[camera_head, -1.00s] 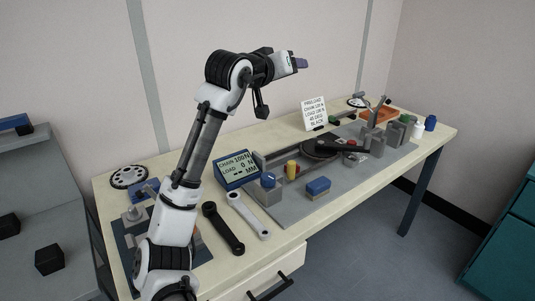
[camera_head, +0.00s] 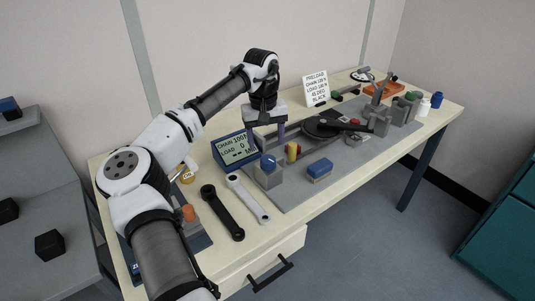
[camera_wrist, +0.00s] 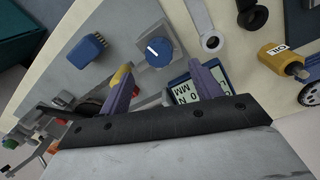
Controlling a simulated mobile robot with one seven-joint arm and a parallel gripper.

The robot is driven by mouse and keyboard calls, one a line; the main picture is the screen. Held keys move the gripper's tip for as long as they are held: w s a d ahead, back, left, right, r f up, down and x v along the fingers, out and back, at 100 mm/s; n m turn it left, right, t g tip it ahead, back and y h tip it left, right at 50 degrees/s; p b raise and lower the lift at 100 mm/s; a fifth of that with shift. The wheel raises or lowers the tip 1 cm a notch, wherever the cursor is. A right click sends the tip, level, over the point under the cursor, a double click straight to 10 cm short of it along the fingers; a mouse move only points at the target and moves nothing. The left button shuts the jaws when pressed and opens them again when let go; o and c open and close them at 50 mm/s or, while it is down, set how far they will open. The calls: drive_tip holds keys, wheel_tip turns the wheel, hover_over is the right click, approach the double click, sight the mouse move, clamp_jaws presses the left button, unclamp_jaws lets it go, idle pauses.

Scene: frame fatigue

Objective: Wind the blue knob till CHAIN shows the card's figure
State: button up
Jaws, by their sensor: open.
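The blue knob (camera_head: 268,161) sits on a grey block near the front left of the grey plate (camera_head: 345,175). The wrist view shows it from above with a white line on top (camera_wrist: 154,52). My gripper (camera_head: 266,134) hangs fingers-down above and behind the knob. Its purple fingers are apart, with nothing between them; in the wrist view the knob lies beyond the gap between the tips (camera_wrist: 162,70).
A yellow-and-red piece (camera_head: 292,151) stands just right of the knob. A blue-topped block (camera_head: 319,170) lies farther right. A black crank arm (camera_head: 222,212) and a silver one (camera_head: 248,198) lie in front left.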

sight(268, 159)
drive_tip(key=f, duration=0.3)
drive_tip(key=f+p, duration=0.1)
drive_tip(key=f, duration=0.2)
drive_tip(key=shift+d+f, duration=0.2)
drive_tip(key=shift+f, duration=0.2)
drive_tip(key=c, duration=1)
drive_tip(key=shift+d+r+m+p, duration=0.1)
drive_tip(key=shift+r+m+p, duration=0.1)
drive_tip(key=shift+m+p, duration=0.9)
drive_tip(key=shift+w+f+m+p, duration=0.15)
drive_tip(key=shift+m+p, duration=0.35)
drive_tip(key=shift+m, duration=0.7)
drive_tip(key=o, duration=1)
